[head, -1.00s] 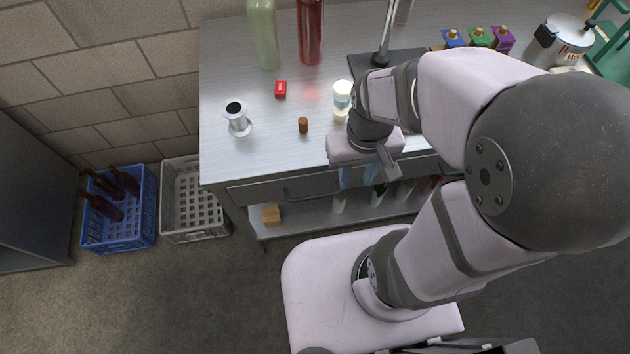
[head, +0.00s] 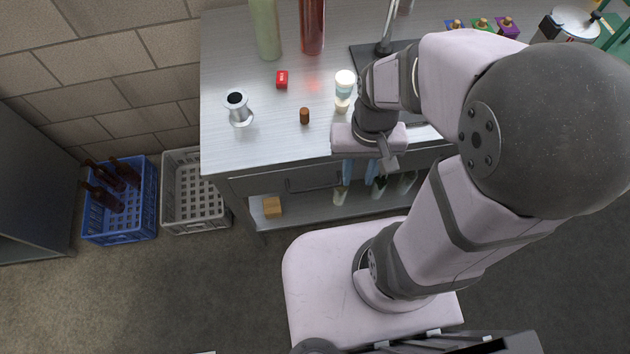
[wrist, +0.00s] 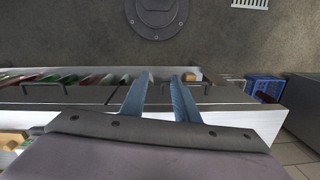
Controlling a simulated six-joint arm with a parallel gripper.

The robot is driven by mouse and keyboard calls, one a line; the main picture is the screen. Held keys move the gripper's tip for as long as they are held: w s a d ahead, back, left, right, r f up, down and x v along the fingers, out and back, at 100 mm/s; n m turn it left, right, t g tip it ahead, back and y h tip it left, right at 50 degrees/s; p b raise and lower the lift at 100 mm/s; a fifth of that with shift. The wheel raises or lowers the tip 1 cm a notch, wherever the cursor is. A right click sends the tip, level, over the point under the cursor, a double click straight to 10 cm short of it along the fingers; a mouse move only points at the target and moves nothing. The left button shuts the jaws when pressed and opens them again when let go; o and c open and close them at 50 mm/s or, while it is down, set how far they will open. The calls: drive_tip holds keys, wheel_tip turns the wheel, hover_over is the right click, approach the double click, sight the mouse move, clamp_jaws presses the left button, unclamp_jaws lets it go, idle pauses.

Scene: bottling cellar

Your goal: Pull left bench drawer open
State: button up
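The left bench drawer (head: 262,187) is a grey front under the left part of the bench top, with a dark bar handle (head: 314,183). It looks shut, its front in line with the bench. In the wrist view its handle (wrist: 204,89) shows partly behind my fingers. My gripper (head: 360,172) has two blue fingers and is at the bench's front edge, just right of the handle in the head view. In the wrist view the fingers (wrist: 163,76) are apart with nothing seen held between them. Whether a finger touches the handle I cannot tell.
A second handle (wrist: 43,88) shows on another drawer front. A lower shelf (head: 300,211) holds bottles and a wooden block (head: 272,207). On the bench top (head: 245,60) stand a steel jigger-like cup (head: 238,108), a cork (head: 304,116) and bottles. Blue and grey crates (head: 123,233) stand left; floor there is clear.

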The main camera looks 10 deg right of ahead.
drive_tip(key=s+f+m+g+y+b, duration=0.3)
drive_tip(key=s+f+m+b, duration=0.1)
drive_tip(key=f+m, duration=0.35)
drive_tip(key=m+t+y+b, duration=0.95)
drive_tip(key=m+y, duration=0.35)
drive_tip(key=m, duration=2.1)
approach(314, 188)
drive_tip(key=a, duration=0.3)
drive_tip(key=shift+n+t+h, duration=0.25)
drive_tip(key=shift+t+h, duration=0.05)
drive_tip(key=shift+t, duration=0.05)
drive_tip(key=shift+w+f+p+x, duration=0.15)
drive_tip(key=shift+p+x, duration=0.15)
drive_tip(key=shift+x, duration=1.5)
drive_tip(key=shift+w+f+p+x, duration=0.15)
drive_tip(key=shift+p+x, duration=0.1)
drive_tip(key=shift+x, duration=1.6)
drive_tip(key=shift+d, duration=0.15)
clamp_jaws()
